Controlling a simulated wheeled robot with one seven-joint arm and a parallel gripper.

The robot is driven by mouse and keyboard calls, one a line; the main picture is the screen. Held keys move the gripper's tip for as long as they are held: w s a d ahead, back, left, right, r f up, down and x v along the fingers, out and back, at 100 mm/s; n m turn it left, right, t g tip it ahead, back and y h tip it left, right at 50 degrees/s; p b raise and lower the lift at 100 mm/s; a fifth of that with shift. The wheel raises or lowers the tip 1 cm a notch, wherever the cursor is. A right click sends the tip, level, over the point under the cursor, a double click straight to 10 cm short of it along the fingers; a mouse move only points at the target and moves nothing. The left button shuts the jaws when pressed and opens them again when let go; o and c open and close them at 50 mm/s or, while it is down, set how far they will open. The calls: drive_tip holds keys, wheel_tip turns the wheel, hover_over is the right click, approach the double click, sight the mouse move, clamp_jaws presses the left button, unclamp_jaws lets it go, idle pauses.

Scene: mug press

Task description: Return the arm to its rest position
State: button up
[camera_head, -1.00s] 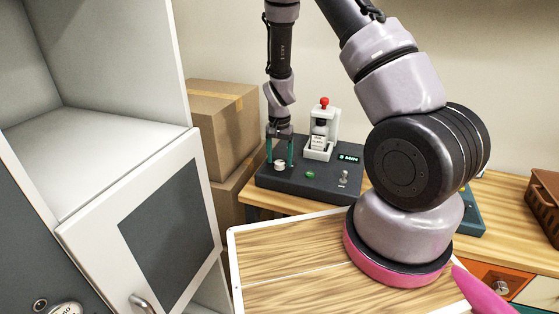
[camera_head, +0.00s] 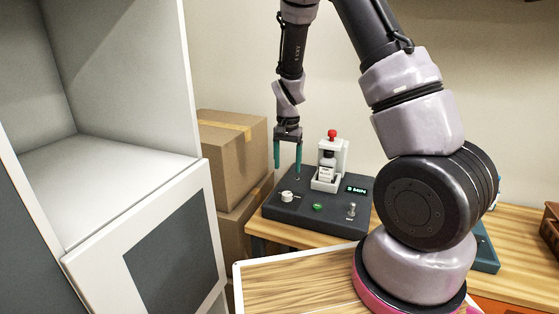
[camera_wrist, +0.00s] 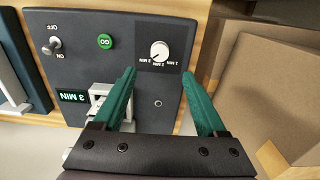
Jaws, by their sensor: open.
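My gripper (camera_head: 287,158) is open and empty, with its two green fingers pointing down above the left back part of the dark control panel (camera_head: 330,218). In the wrist view, the open fingers (camera_wrist: 164,92) hang over the panel (camera_wrist: 90,30), with nothing between them. The white dial (camera_head: 287,197) stands clear of the fingers at the panel's left; the dial also shows in the wrist view (camera_wrist: 159,50). The panel carries a green button (camera_head: 317,208), a toggle switch (camera_head: 351,210) and a small display (camera_head: 356,189), which reads 3 MIN in the wrist view.
A white press (camera_head: 325,180) with a red knob (camera_head: 332,134) stands on the panel, right of my gripper. Cardboard boxes (camera_head: 236,148) are stacked to the left. A white cabinet (camera_head: 130,170) fills the far left. The wall space above the press is clear.

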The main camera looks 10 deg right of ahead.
drive_tip(key=s+d+r+t+y, duration=0.15)
drive_tip(key=s+r, duration=0.25)
drive_tip(key=r, duration=0.5)
drive_tip(key=s+d+r+n+t, duration=0.15)
drive_tip(key=s+r, duration=0.25)
drive_tip(key=r, duration=0.5)
drive_tip(key=s+d+r+t+y, duration=0.15)
drive_tip(key=s+r, duration=0.35)
drive_tip(key=r, duration=0.5)
drive_tip(key=s+d+r+t+h, duration=0.1)
drive_tip(key=s+r, duration=0.3)
drive_tip(key=s, duration=0.5)
drive_tip(key=shift+s+r+n+t, duration=0.35)
drive_tip(key=shift+n+t, duration=0.1)
drive_tip(key=shift+t, duration=0.4)
drive_tip(key=shift+w, duration=0.1)
